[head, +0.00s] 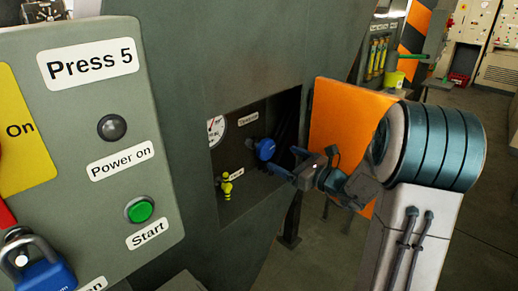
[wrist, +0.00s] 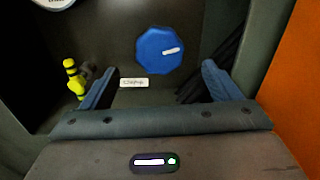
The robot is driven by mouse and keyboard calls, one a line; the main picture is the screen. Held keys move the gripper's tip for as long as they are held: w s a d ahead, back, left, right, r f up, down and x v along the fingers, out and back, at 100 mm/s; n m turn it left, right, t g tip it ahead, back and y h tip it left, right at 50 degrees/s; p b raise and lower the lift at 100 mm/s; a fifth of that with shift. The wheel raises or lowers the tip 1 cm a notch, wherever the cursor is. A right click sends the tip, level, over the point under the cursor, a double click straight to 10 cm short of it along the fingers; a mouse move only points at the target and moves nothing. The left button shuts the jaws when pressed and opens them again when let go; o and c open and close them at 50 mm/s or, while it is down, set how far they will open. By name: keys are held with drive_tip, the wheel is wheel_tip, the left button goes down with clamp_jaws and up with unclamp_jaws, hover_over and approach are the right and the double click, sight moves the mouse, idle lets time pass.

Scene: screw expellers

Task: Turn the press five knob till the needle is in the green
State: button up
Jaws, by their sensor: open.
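The blue knob (head: 264,149) sits in a dark recess of the grey press body. In the wrist view the knob (wrist: 160,50) is a faceted blue disc with a white mark at its right of centre. My gripper (head: 284,165) is at the recess, close to the knob on its right. In the wrist view my gripper (wrist: 160,83) is open, its two blue fingers spread with the knob ahead between them, apart from it. The gauge (head: 216,129) is at the recess's left edge, partly cut off; I cannot tell the needle's zone. Only its lower rim shows in the wrist view.
A yellow valve (head: 227,186) stands below the gauge, left of my gripper (wrist: 75,79) in the wrist view. The Press 5 panel (head: 165,190) with a green start button (head: 140,210) is at left. An orange panel (head: 345,125) stands close on the right.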

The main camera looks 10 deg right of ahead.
sight(259, 146)
drive_tip(key=x, duration=1.1)
drive_tip(key=shift+w+a+p, duration=0.1)
drive_tip(key=shift+w+p, duration=0.05)
drive_tip(key=shift+p, duration=0.2)
drive_tip(key=c, duration=1)
